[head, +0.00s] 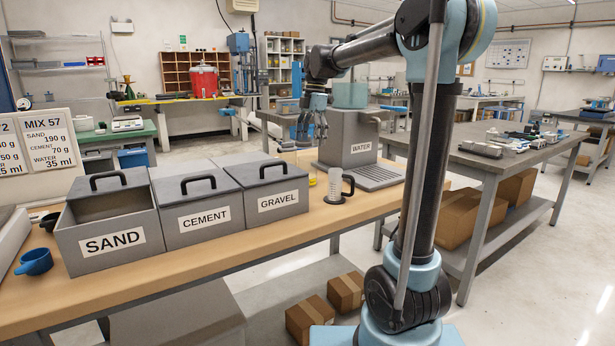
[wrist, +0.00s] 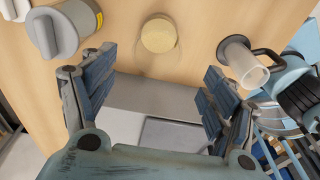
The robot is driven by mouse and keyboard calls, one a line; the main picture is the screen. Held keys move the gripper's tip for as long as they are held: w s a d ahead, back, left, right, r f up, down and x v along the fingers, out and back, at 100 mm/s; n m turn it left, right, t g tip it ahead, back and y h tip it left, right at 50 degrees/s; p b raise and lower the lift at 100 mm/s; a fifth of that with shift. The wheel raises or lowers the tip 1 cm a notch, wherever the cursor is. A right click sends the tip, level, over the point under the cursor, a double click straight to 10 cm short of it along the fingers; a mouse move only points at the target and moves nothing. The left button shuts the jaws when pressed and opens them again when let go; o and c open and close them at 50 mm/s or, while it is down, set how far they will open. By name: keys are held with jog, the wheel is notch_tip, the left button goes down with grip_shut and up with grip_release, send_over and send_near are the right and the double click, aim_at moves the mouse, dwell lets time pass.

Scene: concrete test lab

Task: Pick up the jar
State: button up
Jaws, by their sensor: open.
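The jar looks like a clear container with a round, tan, cork-like lid (wrist: 158,35), seen from above near the top middle of the wrist view. In the head view, the jar (head: 306,168) stands on the wooden bench between the gravel bin and the water dispenser. Its lower part is partly hidden. My gripper (head: 311,134) hangs above it, pointing down. In the wrist view my gripper (wrist: 160,66) is open and empty, with its fingers wide apart. The lid lies beyond the fingertips, and nothing touches it that I can see.
A clear measuring cup with a dark handle (wrist: 246,64) stands right of the jar. The grey water dispenser (head: 347,138) with its drip tray (head: 375,176) is close by. The gravel bin (head: 268,187) is left of the jar. A blue scoop (head: 34,262) lies far left.

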jog(key=shift+s+a+f, duration=0.1)
jog(key=shift+a+f, duration=0.1)
jog(key=shift+f, duration=1.8)
jog(key=shift+w+a+f, duration=0.1)
jog(key=shift+a+f, duration=0.15)
jog(key=shift+f, duration=1.7)
jog(key=shift+s+a+f, duration=0.1)
jog(key=shift+a+f, duration=0.1)
jog(key=shift+f, duration=1.8)
jog(key=c, duration=1.3)
